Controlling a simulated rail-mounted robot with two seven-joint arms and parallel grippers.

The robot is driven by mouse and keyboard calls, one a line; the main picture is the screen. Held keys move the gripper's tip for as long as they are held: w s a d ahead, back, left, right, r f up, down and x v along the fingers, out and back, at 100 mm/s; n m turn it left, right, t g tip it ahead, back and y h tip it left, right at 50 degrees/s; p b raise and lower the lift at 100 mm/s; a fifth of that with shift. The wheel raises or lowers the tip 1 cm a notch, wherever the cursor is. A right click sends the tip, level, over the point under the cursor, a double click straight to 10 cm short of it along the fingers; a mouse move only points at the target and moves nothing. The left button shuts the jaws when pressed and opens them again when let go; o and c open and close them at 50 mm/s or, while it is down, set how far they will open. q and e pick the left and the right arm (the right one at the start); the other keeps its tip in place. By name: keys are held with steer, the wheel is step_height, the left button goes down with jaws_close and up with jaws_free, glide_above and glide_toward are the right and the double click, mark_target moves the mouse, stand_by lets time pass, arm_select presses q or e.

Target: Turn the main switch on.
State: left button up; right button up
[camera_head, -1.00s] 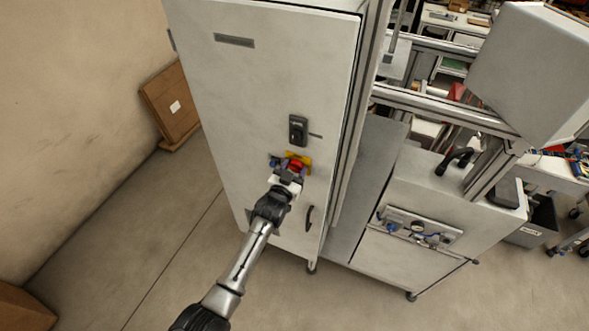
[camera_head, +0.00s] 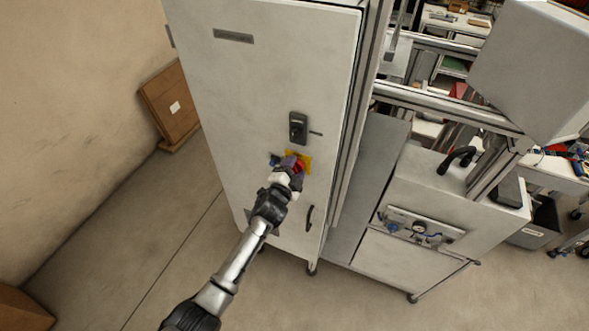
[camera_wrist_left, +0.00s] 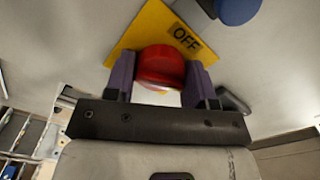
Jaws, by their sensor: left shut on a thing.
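The main switch is a red knob (camera_head: 299,167) on a yellow plate (camera_head: 306,161), on the front of a tall white cabinet (camera_head: 270,75). In the left wrist view the red knob (camera_wrist_left: 160,66) sits between two purple fingers, and the yellow plate (camera_wrist_left: 135,32) looks tilted and reads "OFF" beside the knob. My left gripper (camera_head: 292,166) is shut on the red knob, one finger on each side of it. The gripper hides part of the knob and plate in the head view. The knob's exact angle is hard to tell. My right gripper is not in view.
A blue button (camera_wrist_left: 238,10) is close to the plate. A black latch (camera_head: 298,128) is above the switch and a dark handle (camera_head: 309,217) is below it. A white machine (camera_head: 430,220) stands to the right.

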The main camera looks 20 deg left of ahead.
arm_select(q)
steer(key=m, duration=0.3)
steer(key=shift+m, duration=0.3)
stand_by(0.4)
steer(key=o, duration=0.9)
steer(key=shift+o, duration=0.2)
steer(key=shift+s, duration=0.1)
steer(key=s+b, duration=0.1)
steer(key=s, duration=1.2)
steer(key=shift+s+a, duration=0.3)
steer(key=shift+a, duration=0.15)
